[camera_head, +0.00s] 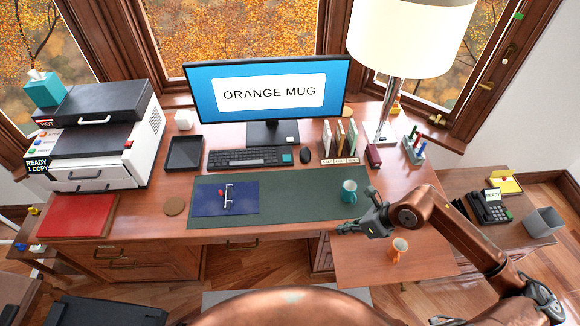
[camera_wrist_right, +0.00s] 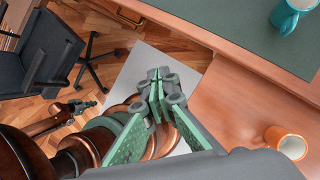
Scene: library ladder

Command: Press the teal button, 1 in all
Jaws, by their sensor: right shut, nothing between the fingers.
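A small teal square (camera_head: 287,158), which looks like a teal button, sits at the right end of the black keyboard (camera_head: 243,157). I cannot tell whether it is pressed. My right gripper (camera_head: 346,228) is at the front right edge of the desk, well to the front and right of that square. It is shut and empty, and its closed fingertips also show in the right wrist view (camera_wrist_right: 158,76). My left gripper does not show in the head view. What looks like it appears small in the right wrist view (camera_wrist_right: 82,106), over the floor.
A teal mug (camera_head: 349,191) stands on the green desk mat (camera_head: 290,205), just behind my right gripper. An orange mug (camera_head: 398,248) stands on the lower surface (camera_head: 350,270). A monitor (camera_head: 268,95) reads ORANGE MUG. A printer (camera_head: 100,135) with small coloured buttons stands left.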

